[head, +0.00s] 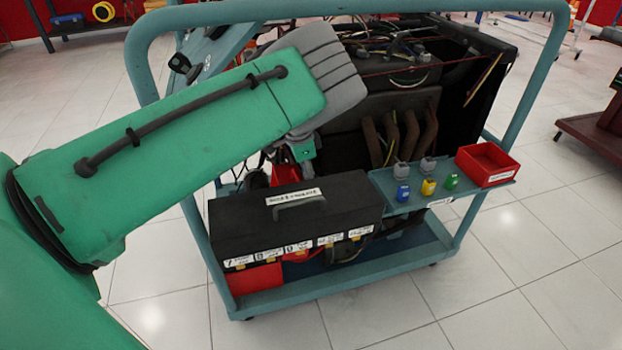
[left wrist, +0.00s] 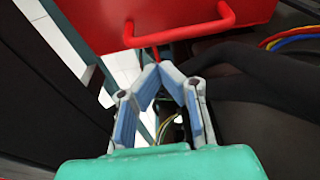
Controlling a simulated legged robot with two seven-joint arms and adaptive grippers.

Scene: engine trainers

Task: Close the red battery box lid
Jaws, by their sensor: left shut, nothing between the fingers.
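The red battery box lid (left wrist: 155,20) fills the top of the left wrist view as a red panel with a bar handle (left wrist: 180,38). In the head view a small red part (head: 285,174) shows behind the black box, mostly hidden by my left arm; I take it for the same lid. My left gripper (left wrist: 158,68) is shut and empty, its blue-padded fingers meeting at the tips just below the handle. I cannot tell whether they touch the lid. In the head view its fingers are largely hidden behind the black box. My right gripper is not in view.
A black box with a handle (head: 295,218) stands in front on the blue trolley (head: 400,268). A shelf at right holds small coloured connectors (head: 428,187) and a red tray (head: 487,164). The engine (head: 400,110) stands behind. Coloured cables (left wrist: 290,38) show at upper right in the wrist view.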

